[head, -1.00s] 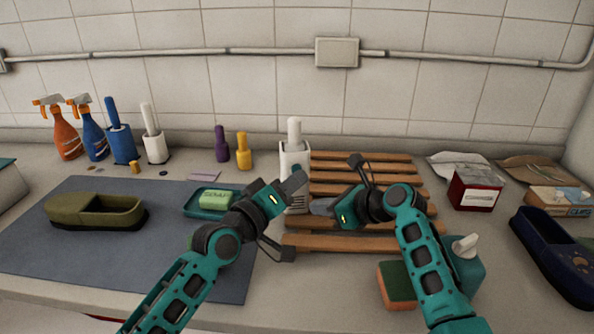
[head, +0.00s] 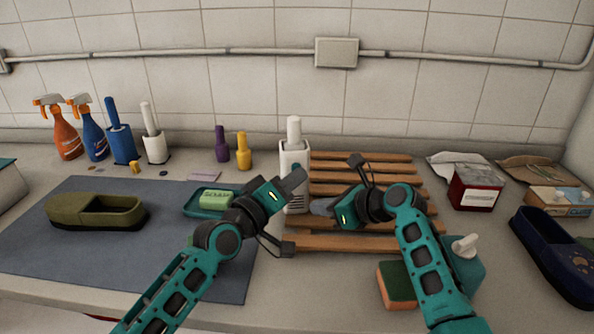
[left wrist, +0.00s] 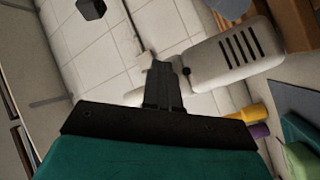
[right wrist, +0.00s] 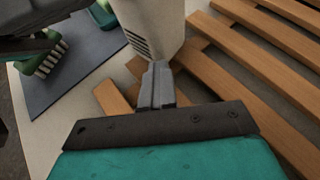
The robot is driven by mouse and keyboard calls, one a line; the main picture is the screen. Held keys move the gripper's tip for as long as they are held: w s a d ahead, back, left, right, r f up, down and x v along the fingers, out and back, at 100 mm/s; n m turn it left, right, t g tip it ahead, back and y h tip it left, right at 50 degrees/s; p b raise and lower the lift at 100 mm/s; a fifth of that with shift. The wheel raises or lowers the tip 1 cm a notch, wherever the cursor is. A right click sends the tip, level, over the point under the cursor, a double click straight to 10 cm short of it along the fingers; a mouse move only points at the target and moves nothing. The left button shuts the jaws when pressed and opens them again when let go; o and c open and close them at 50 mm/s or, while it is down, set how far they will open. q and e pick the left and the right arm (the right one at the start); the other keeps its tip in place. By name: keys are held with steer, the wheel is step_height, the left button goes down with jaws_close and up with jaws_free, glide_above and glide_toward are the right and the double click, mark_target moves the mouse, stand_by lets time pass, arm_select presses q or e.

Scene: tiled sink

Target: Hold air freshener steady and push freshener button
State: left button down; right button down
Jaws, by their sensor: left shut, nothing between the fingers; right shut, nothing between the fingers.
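The air freshener (head: 294,157) is a white upright container with a white knob-like top and dark slots in its front. It stands at the left end of the wooden slats. My left gripper (head: 300,177) is shut and empty in front of its body. In the left wrist view, the slotted freshener (left wrist: 225,57) lies beside the shut fingers (left wrist: 160,72), with a small dark round spot near them. My right gripper (head: 316,206) is shut and empty, low by the freshener's right side. In the right wrist view, its fingers (right wrist: 157,72) point at the freshener's lower part (right wrist: 150,22); contact is unclear.
The wooden slatted rack (head: 375,176) lies right of the freshener. A green soap on a teal dish (head: 196,209) is left, near my left arm. A sponge (head: 397,286) and teal dispenser (head: 468,270) are near my right arm. Purple and yellow bottles (head: 243,152) stand behind left.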

arm_select(q)
steer(key=shift+w+a, duration=0.1)
steer(key=shift+w, duration=0.1)
steer(key=shift+s+f, duration=0.1)
steer(key=shift+s, duration=0.05)
stand_by(0.6)
steer(key=shift+s+d, duration=0.25)
steer(key=shift+s, duration=0.65)
steer(key=shift+s+d, duration=0.25)
steer(key=shift+s, duration=1)
steer(key=shift+s+d, duration=0.25)
steer(key=shift+s, duration=0.95)
steer(key=s, duration=0.3)
steer(key=shift+s+d, duration=0.35)
steer(key=shift+d, duration=0.05)
